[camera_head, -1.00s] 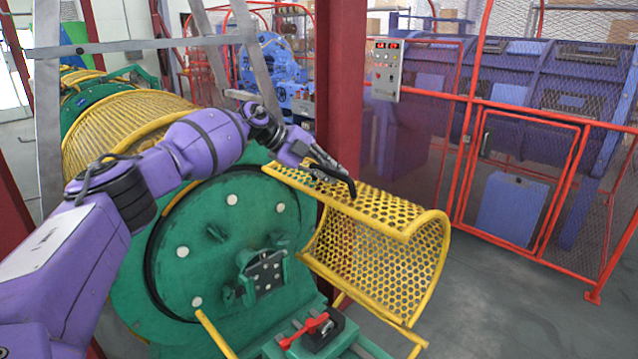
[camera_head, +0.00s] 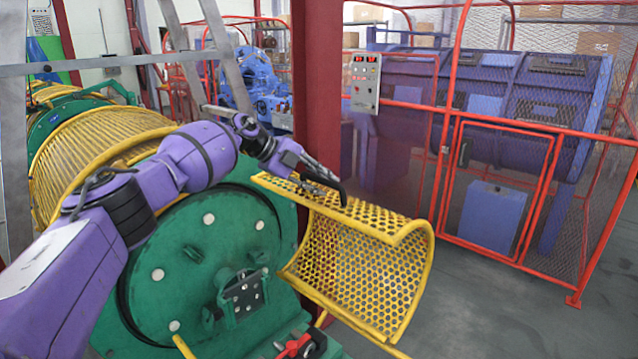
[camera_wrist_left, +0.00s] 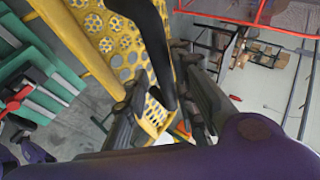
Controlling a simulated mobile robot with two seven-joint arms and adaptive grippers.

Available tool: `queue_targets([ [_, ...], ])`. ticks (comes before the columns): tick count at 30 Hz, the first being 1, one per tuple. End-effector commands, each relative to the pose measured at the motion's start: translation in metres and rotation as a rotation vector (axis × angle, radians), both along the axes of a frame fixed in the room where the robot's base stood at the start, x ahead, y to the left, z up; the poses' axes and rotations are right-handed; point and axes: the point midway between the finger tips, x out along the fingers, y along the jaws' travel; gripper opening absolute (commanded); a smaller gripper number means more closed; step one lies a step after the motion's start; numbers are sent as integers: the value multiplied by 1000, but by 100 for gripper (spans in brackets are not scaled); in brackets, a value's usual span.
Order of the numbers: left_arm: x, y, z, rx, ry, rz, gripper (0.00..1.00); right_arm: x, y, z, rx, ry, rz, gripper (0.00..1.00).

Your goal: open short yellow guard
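The short yellow guard (camera_head: 375,275) is a curved perforated sheet with a yellow tube frame. In the head view it stands out to the right of the green round plate (camera_head: 175,285), its hollow side facing me. My left gripper (camera_head: 322,183) is at the guard's upper edge. In the left wrist view the guard (camera_wrist_left: 100,42) is close below, and the fingers of my left gripper (camera_wrist_left: 165,105) stand apart. A black curved bar (camera_wrist_left: 150,40) passes between them; I cannot tell whether they touch it. My right gripper is not in view.
A longer yellow guard (camera_head: 95,140) covers the machine behind my left arm. A dark red post (camera_head: 316,90) stands just behind the gripper. A red mesh fence (camera_head: 500,130) with a control box (camera_head: 365,82) is at the right. The grey floor (camera_head: 480,310) right of the guard is clear.

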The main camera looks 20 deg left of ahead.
Motion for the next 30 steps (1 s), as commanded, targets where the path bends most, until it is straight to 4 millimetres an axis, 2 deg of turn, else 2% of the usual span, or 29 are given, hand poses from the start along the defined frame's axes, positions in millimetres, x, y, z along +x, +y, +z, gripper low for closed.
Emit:
queue_targets([
  [14,-3,5,2,2,3,4,32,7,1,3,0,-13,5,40],
  [30,-53,62,65,-1,0,2,32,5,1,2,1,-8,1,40],
])
